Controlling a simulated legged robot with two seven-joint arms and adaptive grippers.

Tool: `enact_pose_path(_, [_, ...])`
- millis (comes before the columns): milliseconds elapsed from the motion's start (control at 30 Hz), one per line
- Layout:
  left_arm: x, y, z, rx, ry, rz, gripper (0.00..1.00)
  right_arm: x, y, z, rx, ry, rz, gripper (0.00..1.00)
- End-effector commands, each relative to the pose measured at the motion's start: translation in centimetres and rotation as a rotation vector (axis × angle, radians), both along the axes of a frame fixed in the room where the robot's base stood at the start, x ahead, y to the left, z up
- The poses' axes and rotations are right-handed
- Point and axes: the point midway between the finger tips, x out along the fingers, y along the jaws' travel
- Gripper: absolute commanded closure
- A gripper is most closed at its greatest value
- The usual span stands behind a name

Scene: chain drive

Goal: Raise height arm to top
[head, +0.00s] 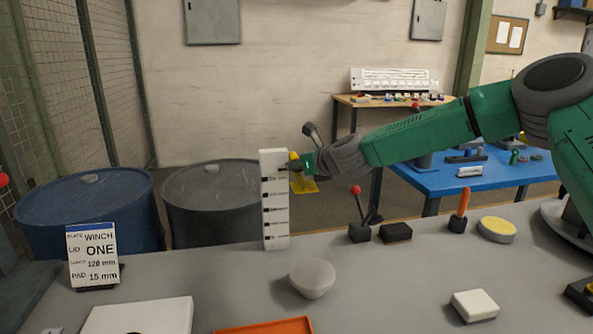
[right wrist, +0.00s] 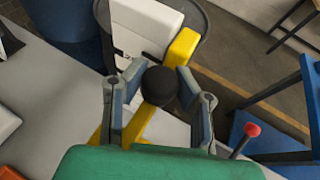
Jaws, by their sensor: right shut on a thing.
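A white upright post (head: 274,215) with black level marks stands on the grey table in the head view. The yellow height arm (head: 305,186) is beside its upper part, close to the upper marks and a little below the post's top. In the right wrist view the yellow arm (right wrist: 183,46) lies against the white post (right wrist: 146,24), with a round black knob (right wrist: 159,86) in front of it. My right gripper (right wrist: 160,92) has its fingers on both sides of this knob and is shut on it. In the head view the gripper (head: 298,166) hides the knob. My left gripper is not in view.
A sign card (head: 92,254), a pale bowl (head: 312,278) and a white block (head: 474,305) stand on the table. A red-tipped lever (head: 357,205), a black block (head: 397,232) and a yellow-topped disc (head: 497,229) are right of the post. Drums stand behind.

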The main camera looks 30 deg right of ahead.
Motion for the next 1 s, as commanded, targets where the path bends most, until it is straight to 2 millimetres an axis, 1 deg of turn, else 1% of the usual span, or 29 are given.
enact_pose_path(33, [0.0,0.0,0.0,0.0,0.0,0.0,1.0,0.1,-0.2,0.2,-0.001,-0.003,-0.005,1.0])
enact_pose_path(300, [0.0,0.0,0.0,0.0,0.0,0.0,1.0,0.1,-0.2,0.1,-0.002,-0.002,-0.005,1.0])
enact_pose_path(333, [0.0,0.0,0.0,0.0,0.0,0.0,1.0,0.1,-0.2,0.1,-0.002,-0.002,-0.005,0.72])
enact_pose_path(400, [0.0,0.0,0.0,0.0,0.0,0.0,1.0,0.1,-0.2,0.1,-0.001,-0.002,-0.004,0.51])
enact_pose_path(767, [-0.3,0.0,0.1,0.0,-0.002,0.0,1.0,-0.2,-0.1,0.2,-0.001,0.0,-0.002,0.51])
enact_pose_path(867, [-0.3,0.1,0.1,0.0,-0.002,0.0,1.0,-1.2,-0.3,0.7,0.001,-0.002,-0.003,0.51])
enact_pose_path(1000, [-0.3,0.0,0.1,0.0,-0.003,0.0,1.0,-3.7,-0.7,1.7,0.004,-0.003,-0.002,0.51])
